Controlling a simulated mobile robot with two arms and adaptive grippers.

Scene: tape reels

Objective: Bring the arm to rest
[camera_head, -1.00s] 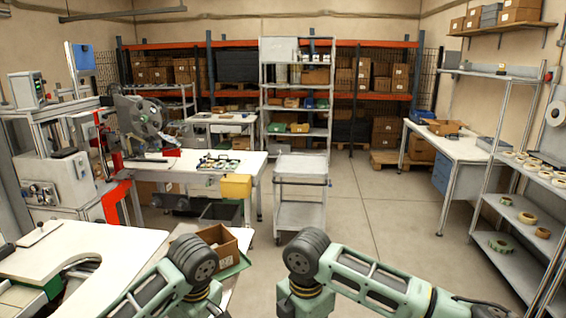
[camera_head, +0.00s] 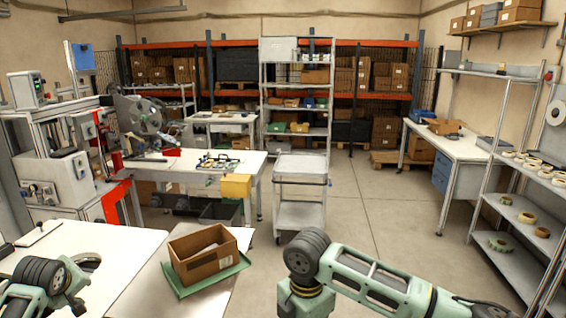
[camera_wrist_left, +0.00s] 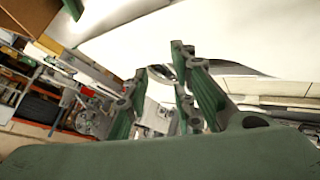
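My left arm shows at the lower left of the head view, bent over the white table with the round cutout. Its fingers cannot be made out there. In the left wrist view, my left gripper (camera_wrist_left: 159,62) shows two green and dark fingers standing apart with nothing held between them. A pale table surface lies beyond the fingertips. My right arm reaches from the lower middle to the right edge of the head view.
A cardboard box (camera_head: 202,266) stands on a green tray (camera_head: 182,291) on the near table (camera_head: 138,290). A grey cart (camera_head: 300,168) stands ahead. Shelves with tape rolls (camera_head: 527,218) line the right. The floor (camera_head: 390,250) between is clear.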

